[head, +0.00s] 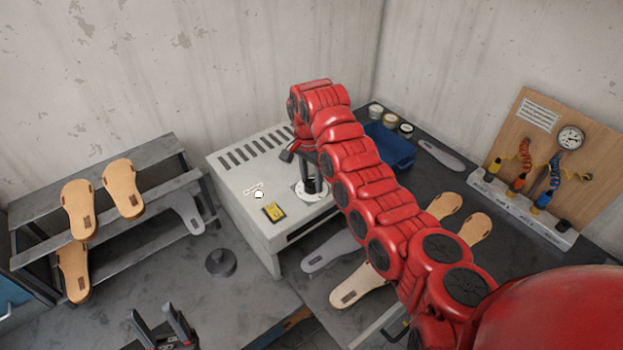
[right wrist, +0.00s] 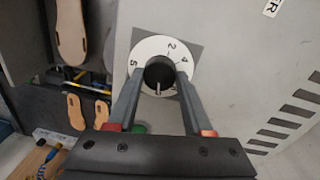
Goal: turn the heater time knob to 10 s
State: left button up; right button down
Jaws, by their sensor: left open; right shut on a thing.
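The heater is a pale grey box (head: 240,190) in the middle of the head view. Its time knob (right wrist: 158,72) is black and round, on a white dial (right wrist: 146,46) with printed numbers, of which 2, 4 and a 5 are readable. The knob's light pointer mark faces the bottom of the right wrist view; the number there is partly hidden. My right gripper (right wrist: 160,80) is shut on the knob, one finger on each side. In the head view, it (head: 312,187) reaches down onto the dial. My left gripper (head: 161,328) is open and empty at the bottom left.
A grey step rack (head: 110,225) with tan sandal soles stands left. A dark round weight-like piece (head: 221,263) lies on the bench. Soles lie right of the heater, beneath my right arm. A blue bin (head: 392,148) and a gauge board (head: 550,140) stand further right.

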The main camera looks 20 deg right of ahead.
aim_at(310, 181)
jog(key=shift+w+d+r, duration=0.1)
jog(key=shift+r, duration=0.05)
jog(key=c, duration=0.5)
grip_release()
jog(key=shift+o, duration=1)
jog(key=shift+r+b, duration=0.4)
jog(key=shift+r, duration=0.05)
notch_tip(310, 181, up, 11)
jog(key=b, duration=0.3)
jog(key=shift+w+a, duration=0.2)
jog(key=shift+w, duration=0.05)
jog(key=shift+f, duration=0.15)
